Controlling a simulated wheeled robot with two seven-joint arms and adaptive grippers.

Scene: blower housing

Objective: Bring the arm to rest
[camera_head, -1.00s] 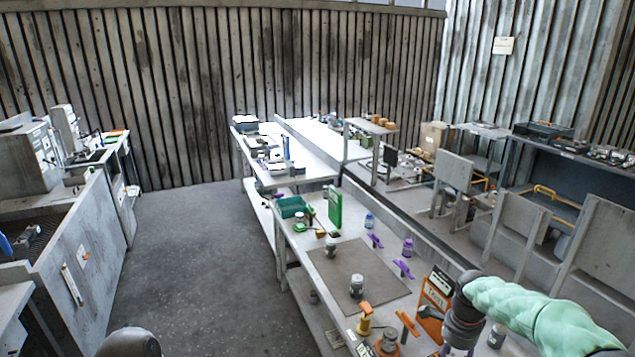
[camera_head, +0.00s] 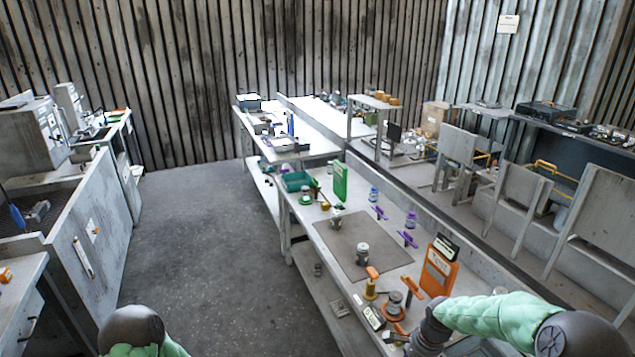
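My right arm, in a green sleeve, comes in from the lower right over the near end of the workbench (camera_head: 300,235). Its dark wrist is low over the bench, and my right gripper (camera_head: 396,339) shows only in part beside it. Its fingers are too small and hidden to tell open from shut. Of my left arm, only a dark rounded joint and a bit of green sleeve show at the bottom left. My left gripper is out of view.
A grey mat (camera_head: 350,262) with two small jars lies on the bench. An orange stand (camera_head: 438,272), orange-handled tools and a round part are close to my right wrist. A green panel (camera_head: 340,181) stands further back. The floor (camera_head: 210,250) left of the bench is clear.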

